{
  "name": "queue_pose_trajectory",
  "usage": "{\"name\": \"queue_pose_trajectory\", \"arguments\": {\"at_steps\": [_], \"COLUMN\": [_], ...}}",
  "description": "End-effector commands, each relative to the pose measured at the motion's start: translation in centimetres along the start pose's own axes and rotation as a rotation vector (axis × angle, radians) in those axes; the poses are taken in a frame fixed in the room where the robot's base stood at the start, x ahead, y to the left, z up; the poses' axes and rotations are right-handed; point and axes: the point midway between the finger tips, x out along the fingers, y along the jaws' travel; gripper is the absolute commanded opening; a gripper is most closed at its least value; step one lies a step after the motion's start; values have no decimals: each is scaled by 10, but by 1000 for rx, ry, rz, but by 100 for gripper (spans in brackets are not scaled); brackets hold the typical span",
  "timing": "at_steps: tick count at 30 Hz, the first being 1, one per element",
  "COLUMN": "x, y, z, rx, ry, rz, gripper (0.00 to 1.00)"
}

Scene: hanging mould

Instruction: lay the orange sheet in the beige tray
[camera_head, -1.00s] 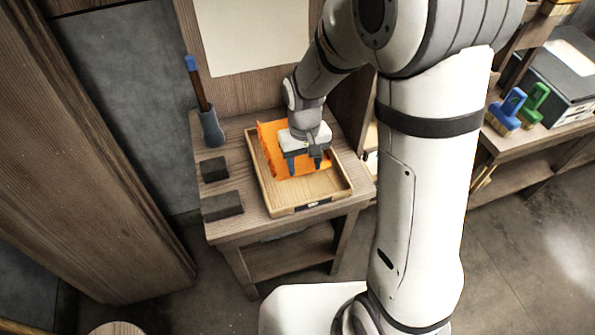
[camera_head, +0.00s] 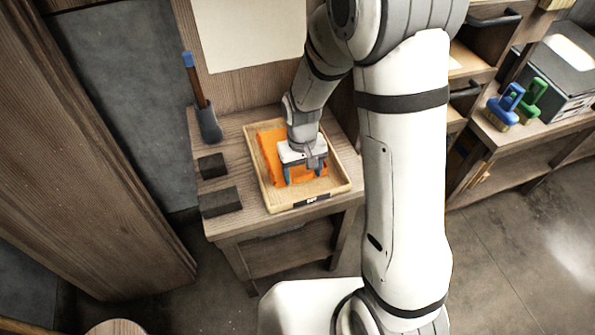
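The orange sheet (camera_head: 269,146) is in the beige tray (camera_head: 340,169), toward its left and middle. It looks mostly flat within the rims, but my gripper hides part of it. The tray sits on the small wooden table. My gripper (camera_head: 304,175) points down over the front part of the sheet. Its two fingers are apart, with orange showing between them. The fingertips are very close to the sheet; whether they touch it is not clear.
Two dark blocks (camera_head: 213,166) (camera_head: 221,202) lie left of the tray. A holder (camera_head: 210,126) with a blue-tipped tool stands at the table's back left. Blue (camera_head: 507,104) and green (camera_head: 533,93) brushes stand on the right shelf. A pale panel (camera_head: 250,35) hangs behind the table.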

Motion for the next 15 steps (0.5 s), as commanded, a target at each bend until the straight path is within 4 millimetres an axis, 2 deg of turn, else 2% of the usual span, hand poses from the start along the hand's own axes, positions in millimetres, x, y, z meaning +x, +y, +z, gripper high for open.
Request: {"name": "queue_pose_trajectory", "arguments": {"at_steps": [10, 15], "x": [-2, -21], "y": [0, 0], "z": [0, -1], "rx": [1, 1], "ry": [0, 6], "rz": [0, 0], "gripper": [71, 71]}}
